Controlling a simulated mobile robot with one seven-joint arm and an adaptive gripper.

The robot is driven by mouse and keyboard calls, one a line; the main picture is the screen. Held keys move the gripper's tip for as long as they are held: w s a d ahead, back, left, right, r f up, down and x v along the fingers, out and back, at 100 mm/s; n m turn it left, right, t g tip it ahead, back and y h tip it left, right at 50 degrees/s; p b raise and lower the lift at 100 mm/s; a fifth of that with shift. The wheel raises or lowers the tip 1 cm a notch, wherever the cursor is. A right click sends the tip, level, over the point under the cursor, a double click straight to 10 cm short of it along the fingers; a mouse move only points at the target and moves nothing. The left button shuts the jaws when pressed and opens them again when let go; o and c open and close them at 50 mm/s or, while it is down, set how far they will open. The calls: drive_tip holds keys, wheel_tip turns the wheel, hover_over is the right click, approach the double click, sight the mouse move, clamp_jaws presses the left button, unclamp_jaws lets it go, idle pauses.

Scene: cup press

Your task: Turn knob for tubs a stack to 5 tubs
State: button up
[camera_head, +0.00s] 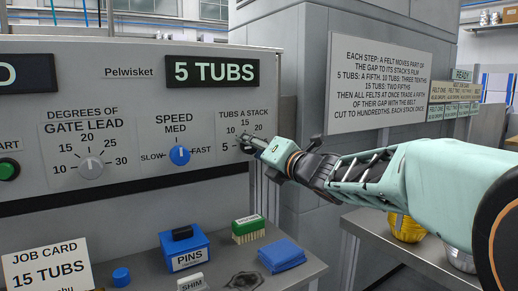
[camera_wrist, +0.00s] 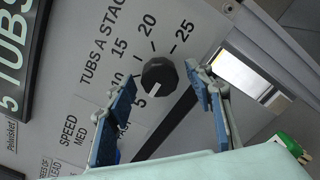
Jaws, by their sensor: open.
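The tubs-a-stack knob (camera_wrist: 160,72) is dark and faceted, with a white mark pointing at the 5 on its scale. In the head view my gripper (camera_head: 250,142) covers most of it. In the wrist view my gripper (camera_wrist: 157,84) is open, with one blue-padded finger on each side of the knob and visible gaps between. I cannot tell whether the fingertips reach level with it. The display (camera_head: 211,72) above the dial reads 5 TUBS.
The panel also holds a grey gate lead knob (camera_head: 91,167), a blue speed knob (camera_head: 180,155) set near MED and a green button (camera_head: 8,169). A job card (camera_head: 47,266) reads 15 TUBS. A blue PINS box (camera_head: 185,252) and a green-topped box (camera_head: 248,229) stand on the ledge below.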

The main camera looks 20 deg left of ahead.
drive_tip(key=v, duration=0.7)
drive_tip(key=shift+s+d, duration=0.1)
